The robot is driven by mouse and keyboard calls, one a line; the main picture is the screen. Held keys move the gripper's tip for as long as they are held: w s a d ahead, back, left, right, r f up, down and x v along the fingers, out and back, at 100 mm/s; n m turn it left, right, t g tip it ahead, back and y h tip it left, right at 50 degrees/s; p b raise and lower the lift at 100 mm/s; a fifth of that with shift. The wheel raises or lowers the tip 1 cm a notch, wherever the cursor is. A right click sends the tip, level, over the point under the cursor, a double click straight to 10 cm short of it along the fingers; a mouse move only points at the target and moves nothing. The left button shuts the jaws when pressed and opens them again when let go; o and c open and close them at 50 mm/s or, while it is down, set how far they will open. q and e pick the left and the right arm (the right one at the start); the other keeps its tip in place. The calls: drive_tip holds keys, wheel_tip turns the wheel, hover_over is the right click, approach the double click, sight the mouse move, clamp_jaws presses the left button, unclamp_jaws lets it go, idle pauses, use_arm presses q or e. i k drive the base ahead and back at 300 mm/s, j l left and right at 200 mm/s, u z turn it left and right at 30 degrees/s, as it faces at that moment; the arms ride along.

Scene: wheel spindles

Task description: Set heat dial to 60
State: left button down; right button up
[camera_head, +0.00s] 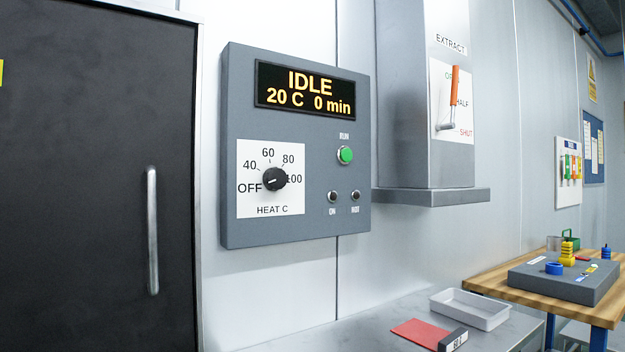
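The heat dial (275,179) is a black round knob on a white plate (270,208) marked OFF, 40, 60, 80 and 100, with HEAT C below. Its pale pointer line appears to aim left toward OFF. The plate is on the lower left of a grey control panel (300,234) on the wall. The display (306,90) at the panel's top reads IDLE, 20 C, 0 min. Neither of my grippers is in view, and nothing covers the dial.
A green RUN button (345,155) and two small black knobs (332,196) sit right of the dial. A dark door with a handle (152,230) is at left. An orange extract lever (454,87) is right. A tray (470,308) and red-covered item (425,332) lie below.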

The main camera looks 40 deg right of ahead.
sight(275, 178)
drive_tip(key=z, duration=1.2)
drive_tip(key=k+l, duration=0.05)
